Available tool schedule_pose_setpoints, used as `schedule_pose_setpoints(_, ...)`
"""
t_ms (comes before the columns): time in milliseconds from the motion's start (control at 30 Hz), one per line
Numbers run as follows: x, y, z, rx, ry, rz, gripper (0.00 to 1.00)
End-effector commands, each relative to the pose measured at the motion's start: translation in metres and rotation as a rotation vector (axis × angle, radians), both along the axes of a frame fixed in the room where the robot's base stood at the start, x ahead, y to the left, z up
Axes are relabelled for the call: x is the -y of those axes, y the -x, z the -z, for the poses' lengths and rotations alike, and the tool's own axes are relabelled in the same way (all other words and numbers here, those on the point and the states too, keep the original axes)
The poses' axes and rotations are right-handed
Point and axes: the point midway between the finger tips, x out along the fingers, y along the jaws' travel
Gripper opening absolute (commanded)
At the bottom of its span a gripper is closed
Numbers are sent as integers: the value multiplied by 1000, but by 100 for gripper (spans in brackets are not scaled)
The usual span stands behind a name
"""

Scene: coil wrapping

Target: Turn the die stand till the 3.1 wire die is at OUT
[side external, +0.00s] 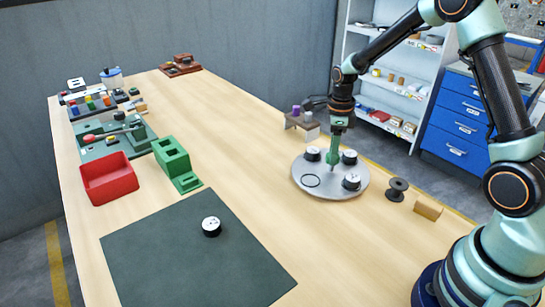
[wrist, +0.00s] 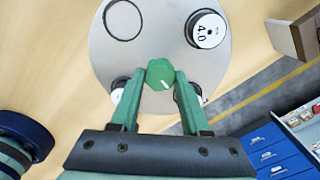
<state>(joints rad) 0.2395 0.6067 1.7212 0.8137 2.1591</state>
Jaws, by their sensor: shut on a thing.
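The die stand is a round grey plate (side external: 330,189) on the table, also in the wrist view (wrist: 150,50). Three white-topped dies sit on it, and a dark ring marks an empty place (side external: 311,180). In the wrist view one die (wrist: 206,29) reads like 4.0; the other two are partly hidden by my fingers, their labels unreadable. A green hexagonal knob (wrist: 160,73) with a white line stands at the plate's middle. My gripper (side external: 333,157) points down and is shut on this knob. I cannot make out an OUT mark.
Another white-topped die (side external: 212,226) sits on the dark mat (side external: 180,262). A dark spool (side external: 397,189) and a tan block (side external: 428,208) stand right of the stand. A red bin (side external: 109,178) and green block (side external: 178,163) are left.

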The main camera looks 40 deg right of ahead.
Motion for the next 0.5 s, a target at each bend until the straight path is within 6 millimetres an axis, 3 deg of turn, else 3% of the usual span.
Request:
schedule_pose_setpoints(467,0,0,1,-1,-1,8,0)
schedule_pose_setpoints(500,0,0,1,-1,-1,8,58)
